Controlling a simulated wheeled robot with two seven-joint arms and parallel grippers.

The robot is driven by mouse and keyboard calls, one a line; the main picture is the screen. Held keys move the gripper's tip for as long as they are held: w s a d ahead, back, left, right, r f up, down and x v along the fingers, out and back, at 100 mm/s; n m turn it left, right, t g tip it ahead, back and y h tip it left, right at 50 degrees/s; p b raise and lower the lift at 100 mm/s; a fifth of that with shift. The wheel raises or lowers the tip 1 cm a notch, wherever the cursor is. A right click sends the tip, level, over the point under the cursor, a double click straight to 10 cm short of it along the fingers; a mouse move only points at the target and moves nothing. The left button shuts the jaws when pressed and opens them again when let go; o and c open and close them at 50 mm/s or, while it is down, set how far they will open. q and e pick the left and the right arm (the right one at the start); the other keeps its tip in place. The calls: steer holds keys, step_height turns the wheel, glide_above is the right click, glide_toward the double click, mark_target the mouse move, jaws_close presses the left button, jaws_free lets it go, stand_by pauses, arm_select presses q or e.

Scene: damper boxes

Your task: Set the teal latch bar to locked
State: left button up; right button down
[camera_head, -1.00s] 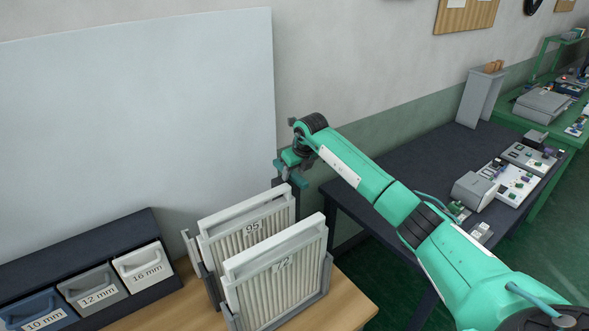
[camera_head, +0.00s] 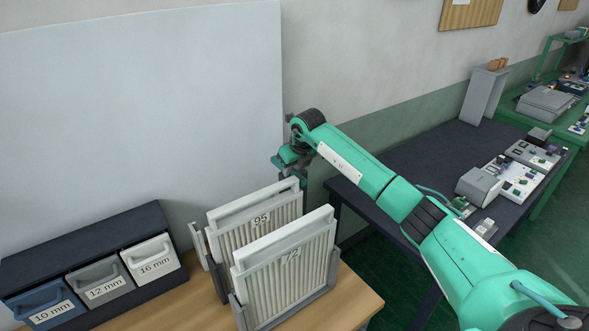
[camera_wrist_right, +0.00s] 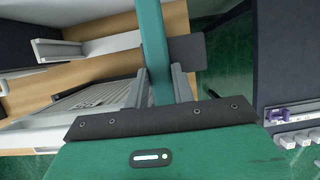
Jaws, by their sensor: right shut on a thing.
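The teal latch bar (camera_wrist_right: 154,45) runs up the middle of the right wrist view, between the two grey fingers of my right gripper (camera_wrist_right: 158,82). The gripper is shut on the bar. In the head view my right gripper (camera_head: 289,163) is beyond the filter box labelled 95, by the right edge of the large pale panel. The bar is hard to make out there, so I cannot tell its setting. A dark plate (camera_wrist_right: 187,50) sits beside the bar in the wrist view. My left gripper is not in view.
Two white pleated filters, labelled 95 (camera_head: 262,222) and 72 (camera_head: 291,257), stand in grey holders on the wooden table (camera_head: 352,306). A dark drawer rack (camera_head: 100,238) stands to the left. The pale panel (camera_head: 140,110) rises behind. A dark bench (camera_head: 425,160) is at right.

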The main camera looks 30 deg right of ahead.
steer(key=shift+a, duration=0.15)
steer(key=c, duration=1.4)
jaws_free()
steer(key=shift+f, duration=0.1)
steer(key=shift+c, duration=0.2)
steer(key=shift+o, duration=1.4)
steer(key=shift+a, duration=0.25)
steer(key=shift+d+r, duration=0.2)
steer(key=shift+r, duration=0.05)
steer(key=shift+s+d+r+b, duration=0.15)
steer(key=shift+s+r+b, duration=0.05)
steer(key=shift+r+b, duration=0.15)
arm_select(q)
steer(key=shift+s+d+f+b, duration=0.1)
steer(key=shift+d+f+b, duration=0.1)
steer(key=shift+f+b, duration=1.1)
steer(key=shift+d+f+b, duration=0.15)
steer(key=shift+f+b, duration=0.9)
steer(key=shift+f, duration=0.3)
arm_select(e)
steer(key=v, duration=1.2)
steer(key=shift+s+a+r, duration=0.2)
steer(key=shift+a+r, duration=0.15)
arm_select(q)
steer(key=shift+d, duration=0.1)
